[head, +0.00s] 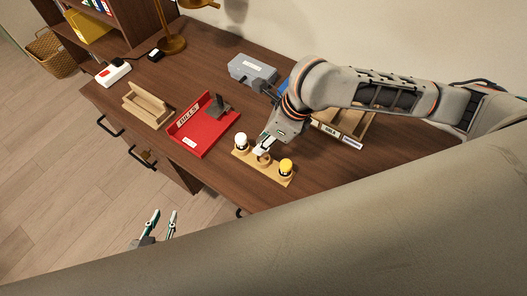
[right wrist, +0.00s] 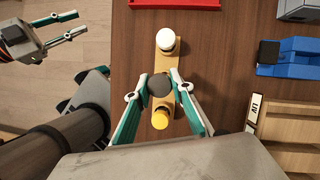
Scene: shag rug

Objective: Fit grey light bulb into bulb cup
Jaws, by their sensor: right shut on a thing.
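A wooden bulb holder (head: 247,160) stands near the desk's front edge, with a white bulb (head: 241,140) at one end and a yellow bulb (head: 286,166) at the other. Its middle bulb cup (head: 263,159) shows below my right gripper (head: 262,147). In the right wrist view, the right gripper is shut on the dark grey light bulb (right wrist: 159,85), over the middle of the holder (right wrist: 173,65). The gripper hides most of that bulb in the head view; I cannot tell how deep it sits. My left gripper (head: 159,222) is open and empty, off the desk's front.
A red tray (head: 205,137) with a dark metal piece is left of the holder. A wooden tray (head: 343,125) is right, behind my arm.

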